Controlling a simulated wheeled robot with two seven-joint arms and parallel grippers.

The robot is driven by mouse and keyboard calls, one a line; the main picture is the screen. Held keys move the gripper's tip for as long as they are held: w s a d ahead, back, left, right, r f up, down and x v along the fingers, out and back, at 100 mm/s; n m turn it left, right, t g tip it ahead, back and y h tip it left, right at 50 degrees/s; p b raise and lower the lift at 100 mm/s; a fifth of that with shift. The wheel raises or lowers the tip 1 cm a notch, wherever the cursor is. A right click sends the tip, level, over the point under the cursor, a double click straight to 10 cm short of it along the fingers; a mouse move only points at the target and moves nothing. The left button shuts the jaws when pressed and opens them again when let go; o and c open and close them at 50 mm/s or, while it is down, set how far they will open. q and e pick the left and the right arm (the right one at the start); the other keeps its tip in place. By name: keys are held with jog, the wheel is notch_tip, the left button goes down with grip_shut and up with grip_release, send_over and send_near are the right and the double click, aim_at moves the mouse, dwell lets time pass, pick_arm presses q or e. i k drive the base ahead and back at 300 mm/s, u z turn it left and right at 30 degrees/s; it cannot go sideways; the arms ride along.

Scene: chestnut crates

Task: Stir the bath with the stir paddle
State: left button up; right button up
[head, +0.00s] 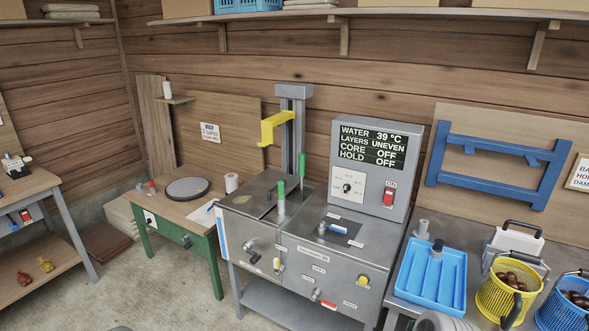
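The bath (238,203) is a stainless steel unit in the middle of the head view, with a dark top section at its left. A green-handled tool (281,188) stands upright at this section, its grey shaft below the handle. A second green handle (302,164) is upright by the metal column behind. I cannot tell which of the two is the stir paddle; their lower ends are hidden or too small to make out. The display (372,146) reads WATER 39 °C, LAYERS UNEVEN, CORE OFF, HOLD OFF. Neither of my grippers is in view.
A yellow bracket (277,128) juts from the column above the bath. A blue-handled item (337,228) lies on the right steel top. A green-legged table (165,208) stands left. A blue tray (430,275) and yellow basket (508,292) of chestnuts are at right. Floor shows at left front.

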aim_at(301, 156)
jog(key=u, duration=0.7)
jog(key=i, duration=0.45)
